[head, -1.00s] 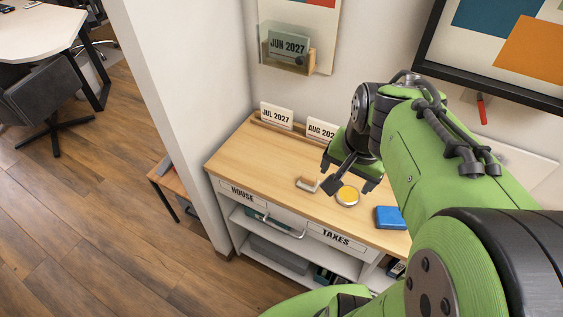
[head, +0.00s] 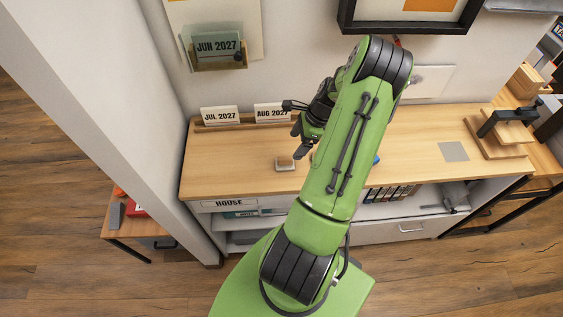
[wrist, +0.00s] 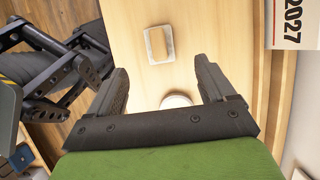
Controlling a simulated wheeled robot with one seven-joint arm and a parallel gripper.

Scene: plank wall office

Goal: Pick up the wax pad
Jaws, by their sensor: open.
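A round white-rimmed dish (wrist: 176,100), likely the wax pad, lies on the wooden cabinet top. In the wrist view it shows between my fingers, low and nearer the right one, partly hidden by the gripper's crossbar. In the head view my arm hides it. My gripper (wrist: 160,66) is open and empty above the cabinet top, and it also shows in the head view (head: 301,142). Its height above the dish is hard to tell.
A small tan-topped white block (wrist: 159,45) lies beyond the dish; it also shows in the head view (head: 285,164). A blue item (head: 376,159) peeks from behind my arm. Date cards (head: 220,115) stand along the wall. The cabinet top (head: 225,165) is clear at left.

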